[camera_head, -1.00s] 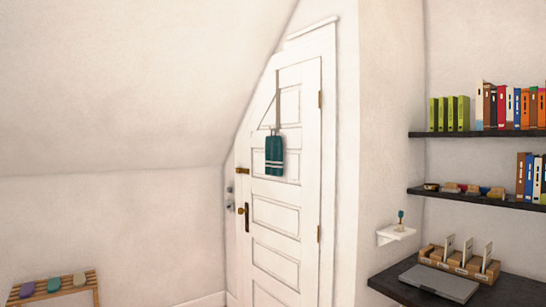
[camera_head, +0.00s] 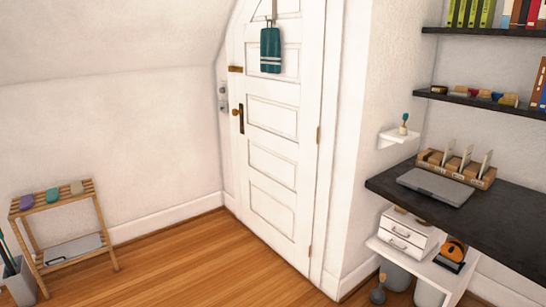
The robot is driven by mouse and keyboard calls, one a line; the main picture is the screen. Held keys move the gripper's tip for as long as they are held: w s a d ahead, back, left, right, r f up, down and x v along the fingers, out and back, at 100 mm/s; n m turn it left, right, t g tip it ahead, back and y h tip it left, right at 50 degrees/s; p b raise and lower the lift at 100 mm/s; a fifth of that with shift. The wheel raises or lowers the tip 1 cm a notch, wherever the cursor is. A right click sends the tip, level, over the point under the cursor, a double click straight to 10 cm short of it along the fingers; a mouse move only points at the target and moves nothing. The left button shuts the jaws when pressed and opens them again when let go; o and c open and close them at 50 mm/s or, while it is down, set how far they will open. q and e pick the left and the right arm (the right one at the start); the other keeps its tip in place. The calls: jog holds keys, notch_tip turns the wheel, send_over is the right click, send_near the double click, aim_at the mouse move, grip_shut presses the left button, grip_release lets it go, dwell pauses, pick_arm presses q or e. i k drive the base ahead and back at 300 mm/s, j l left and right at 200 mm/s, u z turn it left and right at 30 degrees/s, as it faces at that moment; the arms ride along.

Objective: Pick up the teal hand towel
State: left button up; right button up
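The teal hand towel (camera_head: 270,50) hangs near the top of the white door (camera_head: 272,150), upper middle of the head view. It has pale stripes near its lower edge and hangs from a thin hanger that runs out of the top of the frame. Neither of my grippers shows in the view.
A wooden rack (camera_head: 66,197) with small coloured items stands at the left wall. At right are a dark desk (camera_head: 500,222) with a closed laptop (camera_head: 435,187), dark shelves (camera_head: 470,100) and a small white wall shelf (camera_head: 398,137). The wooden floor (camera_head: 190,265) before the door is clear.

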aim_at(271, 50)
jog(key=i+j+z, duration=0.2)
jog(key=i+j, duration=0.45)
jog(key=i, duration=0.5)
jog(key=i+j+z, duration=0.15)
jog(key=i+j, duration=0.7)
jog(key=i, duration=0.25)
jog(key=i+j+z, duration=0.2)
jog(key=i+j, duration=0.75)
jog(key=i, duration=0.15)
